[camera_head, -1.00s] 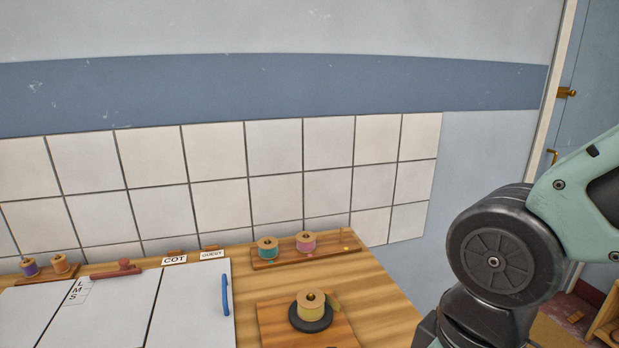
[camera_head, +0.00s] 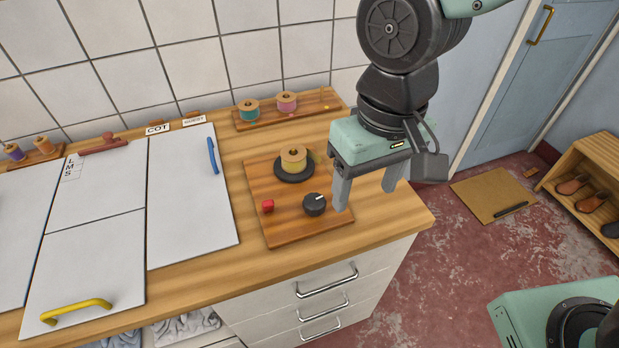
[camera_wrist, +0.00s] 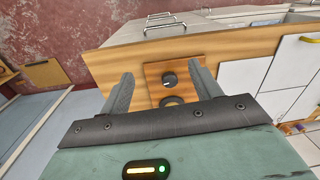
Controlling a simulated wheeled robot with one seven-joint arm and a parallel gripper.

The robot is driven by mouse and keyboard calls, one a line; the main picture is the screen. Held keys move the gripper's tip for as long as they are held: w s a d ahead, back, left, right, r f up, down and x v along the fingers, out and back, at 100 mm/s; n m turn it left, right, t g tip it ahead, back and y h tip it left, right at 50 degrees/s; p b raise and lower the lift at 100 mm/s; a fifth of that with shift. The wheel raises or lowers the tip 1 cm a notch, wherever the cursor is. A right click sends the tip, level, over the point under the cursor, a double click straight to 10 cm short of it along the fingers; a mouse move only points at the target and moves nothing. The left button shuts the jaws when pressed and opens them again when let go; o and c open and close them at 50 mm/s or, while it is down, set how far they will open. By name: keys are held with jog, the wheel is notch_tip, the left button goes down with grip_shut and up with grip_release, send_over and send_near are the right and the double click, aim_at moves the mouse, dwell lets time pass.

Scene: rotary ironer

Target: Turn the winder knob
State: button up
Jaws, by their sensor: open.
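The winder board (camera_head: 262,222) is a reddish wooden plate on the counter. It carries a black knob (camera_head: 315,205) with a white pointer mark, a small red button (camera_head: 267,206) and a yellow spool (camera_head: 293,158) on a black disc. My gripper (camera_head: 367,194) points down, open and empty, right of the knob and apparently above the counter. In the wrist view the knob (camera_wrist: 169,80) shows between the two open fingers (camera_wrist: 160,88), some way beyond them. Part of the black disc (camera_wrist: 171,101) shows near the gripper's edge.
A rack (camera_head: 268,120) with teal and pink spools stands behind the board. White panels (camera_head: 185,225) with blue and yellow handles lie to the left. Drawers (camera_head: 330,290) are below the counter front. Floor and a shoe rack (camera_head: 590,165) are at right.

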aim_at(314, 200)
jog(key=w+a+m+p, duration=0.4)
jog(key=w+a+m, duration=0.2)
jog(key=w, duration=0.5)
jog(key=shift+h, duration=0.3)
jog(key=f+p, duration=0.1)
jog(key=f, duration=0.4)
jog(key=f+p, duration=0.2)
jog(key=f, duration=0.4)
jog(key=f+p, duration=0.1)
jog(key=f, duration=0.5)
jog(key=shift+w+d+f, duration=0.1)
jog(key=shift+w, duration=0.15)
jog(key=c, duration=1)
